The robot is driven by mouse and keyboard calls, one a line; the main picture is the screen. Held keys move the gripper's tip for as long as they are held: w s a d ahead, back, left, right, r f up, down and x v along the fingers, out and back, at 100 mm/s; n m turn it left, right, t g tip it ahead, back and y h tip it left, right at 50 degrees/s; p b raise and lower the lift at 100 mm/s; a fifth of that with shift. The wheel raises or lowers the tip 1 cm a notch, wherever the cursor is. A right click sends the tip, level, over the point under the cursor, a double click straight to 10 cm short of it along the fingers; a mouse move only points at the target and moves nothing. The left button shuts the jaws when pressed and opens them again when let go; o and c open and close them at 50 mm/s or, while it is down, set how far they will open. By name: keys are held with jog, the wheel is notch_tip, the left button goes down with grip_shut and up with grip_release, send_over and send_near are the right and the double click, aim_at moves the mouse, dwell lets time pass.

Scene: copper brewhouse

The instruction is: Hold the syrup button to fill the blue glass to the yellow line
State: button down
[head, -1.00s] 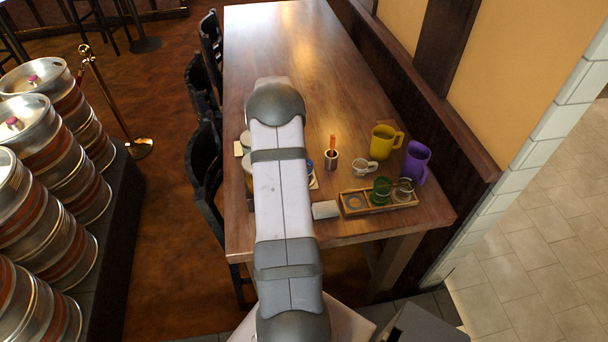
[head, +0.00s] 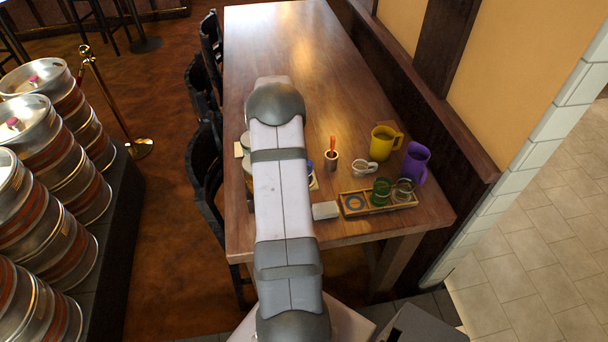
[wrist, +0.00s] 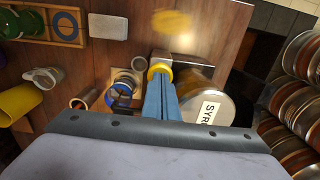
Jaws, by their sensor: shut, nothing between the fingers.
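My gripper (wrist: 162,92) shows in the wrist view as shut blue fingers. Their tips are at a small yellow-ringed part (wrist: 160,66) at the front of the syrup dispenser; I cannot tell whether they touch or press it. The dispenser (wrist: 222,112) is a pale round container with a label reading "SYR", partly hidden by the fingers. The blue glass (wrist: 124,86) stands on a small pale base left of the fingertips. Its fill level and yellow line cannot be made out. In the head view my arm hides the gripper and most of the dispenser; a bit of blue shows beside it.
A wooden tray (head: 377,211) with a green glass (head: 381,191) and a clear glass sits at the table's near right. A white block (head: 325,210), white mug (head: 364,167), small cup (head: 331,161), yellow mug (head: 382,143) and purple mug (head: 416,163) stand nearby. The far table is clear.

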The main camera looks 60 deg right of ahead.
jog(key=shift+r+p, duration=1.55)
jog(key=shift+r, duration=0.85)
jog(key=shift+w+d, duration=0.2)
jog(key=s+a+f+g+y, duration=0.2)
jog(key=s+a+f, duration=0.2)
jog(key=s+a, duration=0.9)
jog(key=s+a+r+n+h, duration=0.15)
jog(key=a+r, duration=0.25)
jog(key=a, duration=0.5)
jog(key=s+a+r+n+y, duration=0.1)
jog(key=a+r+n, duration=0.25)
jog(key=a, duration=0.55)
jog(key=w+a+r+n+t+h, duration=0.1)
jog(key=w+a+r+n+t, duration=0.1)
jog(key=w+a+r+n, duration=0.2)
jog(key=a+r, duration=0.1)
jog(key=a, duration=0.2)
jog(key=shift+a, duration=0.35)
